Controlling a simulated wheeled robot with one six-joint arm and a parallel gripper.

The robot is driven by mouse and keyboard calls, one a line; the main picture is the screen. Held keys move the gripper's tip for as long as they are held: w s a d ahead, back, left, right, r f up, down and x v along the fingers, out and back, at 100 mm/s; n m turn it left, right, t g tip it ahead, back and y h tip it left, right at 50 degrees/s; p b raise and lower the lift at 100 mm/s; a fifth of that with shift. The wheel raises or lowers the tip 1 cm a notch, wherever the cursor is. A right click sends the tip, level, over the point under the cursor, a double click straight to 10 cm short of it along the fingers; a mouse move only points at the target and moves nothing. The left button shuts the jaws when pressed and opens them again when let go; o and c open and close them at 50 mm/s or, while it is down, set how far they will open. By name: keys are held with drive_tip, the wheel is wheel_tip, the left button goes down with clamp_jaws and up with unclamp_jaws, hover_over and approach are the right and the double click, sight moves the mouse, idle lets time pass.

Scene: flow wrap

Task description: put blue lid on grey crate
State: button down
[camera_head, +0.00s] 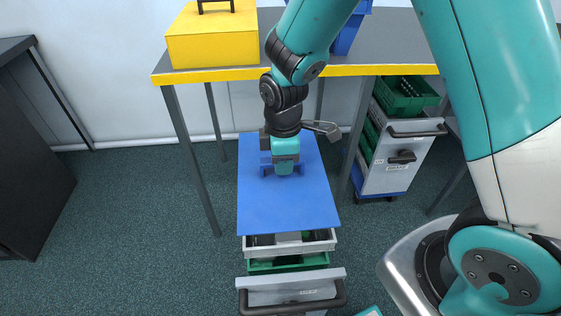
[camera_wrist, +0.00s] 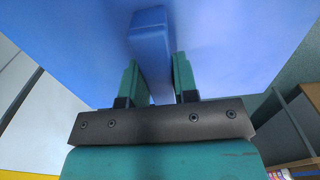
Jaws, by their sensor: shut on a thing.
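The blue lid (camera_head: 285,208) is a flat rectangular panel with a raised handle, seen in the head view at the middle. My gripper (camera_head: 283,168) is shut on the lid's handle. The wrist view shows the blue handle (camera_wrist: 149,45) between my two fingers (camera_wrist: 158,82), with the lid's flat face (camera_wrist: 235,45) beyond. The grey crate (camera_head: 318,246) shows below the lid's front edge, on top of a green crate (camera_head: 287,264). The lid covers most of the grey crate from above. I cannot tell whether the lid touches its rim.
A grey table with a yellow edge (camera_head: 205,75) stands behind, bearing a yellow box (camera_head: 213,48) and a blue container (camera_head: 347,35). A trolley with a black handle (camera_head: 292,298) carries the crates. Another cart (camera_head: 393,175) with green crates stands at the right. Open floor (camera_head: 140,220) lies left.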

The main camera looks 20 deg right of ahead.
sight(284, 178)
wheel_tip(284, 178, down, 4)
drive_tip(key=b, duration=0.3)
drive_tip(key=shift+d+b, duration=0.15)
drive_tip(key=shift+b, duration=0.2)
drive_tip(key=shift+f+b, duration=0.35)
drive_tip(key=shift+f, duration=0.55)
drive_tip(key=c, duration=0.8)
unclamp_jaws()
wheel_tip(284, 178, up, 18)
drive_tip(key=p, duration=0.3)
drive_tip(key=shift+f, duration=0.25)
